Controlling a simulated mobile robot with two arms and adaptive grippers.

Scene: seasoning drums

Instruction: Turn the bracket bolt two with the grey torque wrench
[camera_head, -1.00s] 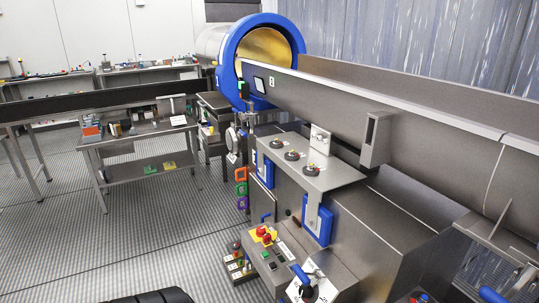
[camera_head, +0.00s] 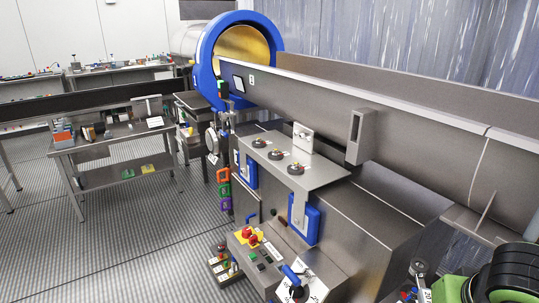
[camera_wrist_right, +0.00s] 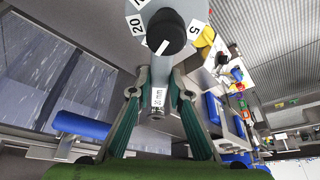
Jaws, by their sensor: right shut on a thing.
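A steel bracket shelf (camera_head: 322,175) on the machine holds three dark round bolts in a slanting row. The middle bolt (camera_head: 276,153) sits between the far bolt (camera_head: 259,143) and the near bolt (camera_head: 295,168); their numbers are too small to read. The wrench's grey ringed head (camera_head: 418,268) shows at lower right in the head view, apart from the bolts. My right fingertips are hidden there. My left gripper is not in view.
A control panel (camera_head: 262,262) with red buttons and a blue-handled dial projects below the bracket. A long steel trough (camera_head: 400,135) runs behind it to a blue-rimmed drum (camera_head: 215,55). A black knob (camera_wrist_right: 165,32) with number labels is close in the wrist view.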

